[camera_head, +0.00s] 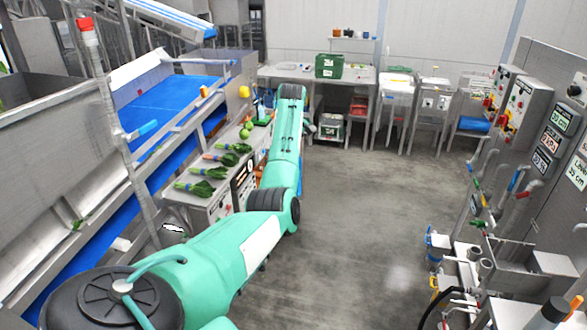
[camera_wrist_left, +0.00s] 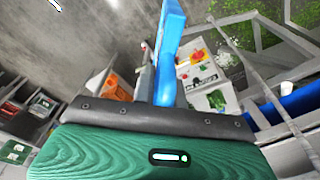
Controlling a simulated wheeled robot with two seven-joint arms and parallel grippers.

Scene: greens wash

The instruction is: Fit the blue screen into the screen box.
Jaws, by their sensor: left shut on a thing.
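My left gripper (camera_wrist_left: 155,88) shows in the left wrist view, shut on a blue piece (camera_wrist_left: 169,58) that I take to be the blue screen. The blue piece is seen nearly edge-on as a narrow upright slab, and its lower end is hidden behind the dark edge of the wrist. In the head view my left arm reaches from the lower left to the far end of the grey bench, and its gripper cannot be made out. I cannot pick out the screen box for certain in either view. My right gripper is not in view.
Bunches of greens (camera_head: 201,188) lie on the bench left of my arm, with green balls (camera_head: 245,133) farther back. A blue-bedded conveyor (camera_head: 170,108) runs along the left. A green crate (camera_head: 328,66) stands on the back table.

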